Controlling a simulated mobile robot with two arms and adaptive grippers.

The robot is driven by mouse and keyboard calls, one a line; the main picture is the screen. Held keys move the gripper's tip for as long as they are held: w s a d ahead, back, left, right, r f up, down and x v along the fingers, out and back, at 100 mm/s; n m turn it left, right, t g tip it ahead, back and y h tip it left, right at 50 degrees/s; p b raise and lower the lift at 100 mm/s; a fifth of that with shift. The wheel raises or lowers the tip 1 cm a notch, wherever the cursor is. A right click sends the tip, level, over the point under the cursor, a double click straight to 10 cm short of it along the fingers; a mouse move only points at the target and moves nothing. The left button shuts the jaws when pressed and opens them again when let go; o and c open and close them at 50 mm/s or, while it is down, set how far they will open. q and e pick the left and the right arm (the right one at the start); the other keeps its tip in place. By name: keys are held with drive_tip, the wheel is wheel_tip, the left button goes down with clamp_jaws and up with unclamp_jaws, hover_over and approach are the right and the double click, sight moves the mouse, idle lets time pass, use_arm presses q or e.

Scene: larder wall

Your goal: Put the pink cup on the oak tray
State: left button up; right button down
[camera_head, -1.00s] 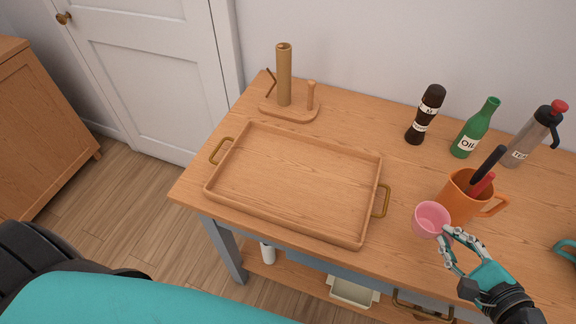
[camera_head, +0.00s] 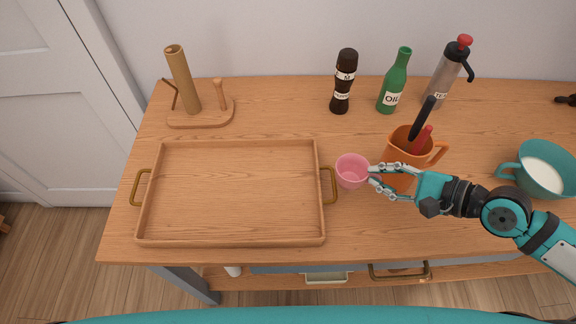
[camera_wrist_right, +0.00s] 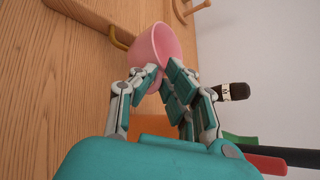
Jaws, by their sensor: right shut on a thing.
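The pink cup (camera_head: 351,171) is upright just right of the oak tray's right handle in the head view. My right gripper (camera_head: 376,181) is shut on the cup's right side. The right wrist view also shows the cup (camera_wrist_right: 151,50) between the fingers (camera_wrist_right: 158,82). I cannot tell whether the cup touches the table. The oak tray (camera_head: 231,243) lies flat and empty on the left part of the table, with a brass handle at each end. My left gripper is not in view.
An orange jug (camera_head: 397,160) with utensils stands close behind my right gripper. A pepper mill (camera_head: 343,85), a green oil bottle (camera_head: 393,83) and a grey flask (camera_head: 442,80) stand at the back. A wooden holder (camera_head: 183,82) is behind the tray. A teal cup (camera_head: 545,172) is at right.

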sight(339, 173)
drive_tip(key=w+a, duration=0.1)
drive_tip(key=a+p, duration=0.1)
drive_tip(key=a, duration=0.1)
drive_tip(key=w+a, duration=0.1)
drive_tip(key=a, duration=0.1)
drive_tip(key=shift+w+r+p, duration=0.25)
drive_tip(key=shift+w+p, duration=0.1)
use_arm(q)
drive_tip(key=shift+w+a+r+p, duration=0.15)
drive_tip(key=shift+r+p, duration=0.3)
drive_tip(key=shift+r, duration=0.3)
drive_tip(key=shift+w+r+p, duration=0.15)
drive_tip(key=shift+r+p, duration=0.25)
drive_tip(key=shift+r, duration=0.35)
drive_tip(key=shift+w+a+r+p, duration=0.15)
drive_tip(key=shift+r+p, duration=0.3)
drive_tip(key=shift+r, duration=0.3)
use_arm(e)
drive_tip(key=shift+s+a+f+x, duration=0.1)
drive_tip(key=shift+s+a+x, duration=0.15)
drive_tip(key=shift+x, duration=1.6)
drive_tip(key=shift+s+a+f+x, duration=0.1)
drive_tip(key=shift+s+x, duration=0.25)
drive_tip(key=shift+x, duration=1.45)
drive_tip(key=shift+s+a+f+x, duration=0.1)
drive_tip(key=shift+s+a+x, duration=0.15)
drive_tip(key=shift+x, duration=1.6)
drive_tip(key=c, duration=1.4)
unclamp_jaws()
drive_tip(key=shift+s, duration=0.1)
